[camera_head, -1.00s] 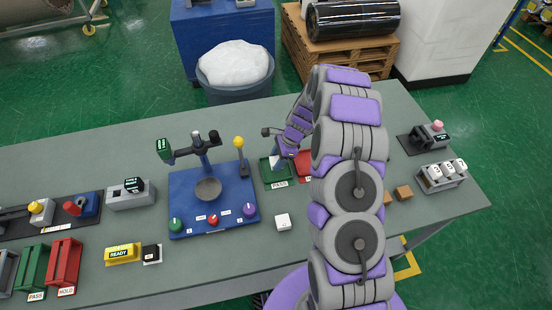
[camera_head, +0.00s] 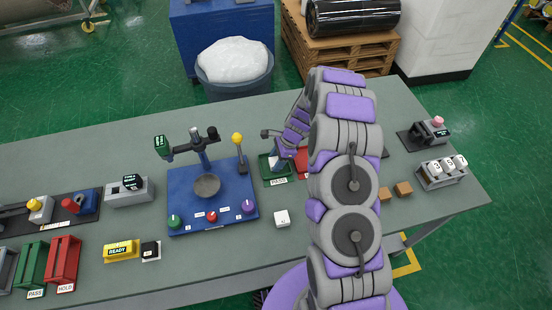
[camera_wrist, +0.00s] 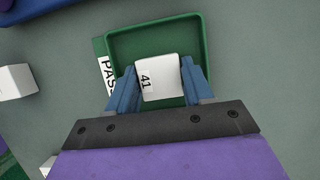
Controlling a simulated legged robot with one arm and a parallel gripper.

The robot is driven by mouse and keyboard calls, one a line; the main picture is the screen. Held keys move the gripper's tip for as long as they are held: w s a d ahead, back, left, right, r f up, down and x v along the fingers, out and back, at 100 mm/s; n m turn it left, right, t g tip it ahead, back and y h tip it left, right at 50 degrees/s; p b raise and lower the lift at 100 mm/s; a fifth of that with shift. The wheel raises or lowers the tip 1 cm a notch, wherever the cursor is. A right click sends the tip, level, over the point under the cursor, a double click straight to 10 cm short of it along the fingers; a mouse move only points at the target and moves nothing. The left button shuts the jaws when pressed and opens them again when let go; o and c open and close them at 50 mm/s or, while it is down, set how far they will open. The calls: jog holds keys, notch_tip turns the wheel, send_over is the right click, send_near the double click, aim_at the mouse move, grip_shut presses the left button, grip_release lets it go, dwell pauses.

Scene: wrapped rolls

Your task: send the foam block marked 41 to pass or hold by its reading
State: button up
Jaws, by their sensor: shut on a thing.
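The white foam block marked 41 (camera_wrist: 161,75) is between the blue fingers of my gripper (camera_wrist: 160,88) in the wrist view. My gripper is shut on it, over the green PASS tray (camera_wrist: 193,19). In the head view my gripper (camera_head: 278,160) is at the green PASS tray (camera_head: 266,176), and the block is small and partly hidden there. I cannot tell whether the block touches the tray floor. The red tray (camera_head: 303,158) stands just right of the green one, mostly hidden behind my arm.
A blue test station (camera_head: 185,208) with a round pan, knobs and a yellow-topped lever stands left of the trays. A white block (camera_head: 282,218) lies in front. Bare table lies front centre.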

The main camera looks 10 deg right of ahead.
jog(key=shift+a, duration=0.15)
jog(key=o, duration=1.2)
jog(key=shift+a, duration=0.15)
jog(key=shift+r, duration=0.1)
jog(key=shift+d+r, duration=0.25)
jog(key=shift+d, duration=0.05)
jog(key=p+v, duration=0.1)
jog(key=v, duration=1.5)
jog(key=shift+r+p, duration=0.3)
jog(key=shift+p, duration=0.05)
jog(key=shift+a+r, duration=0.1)
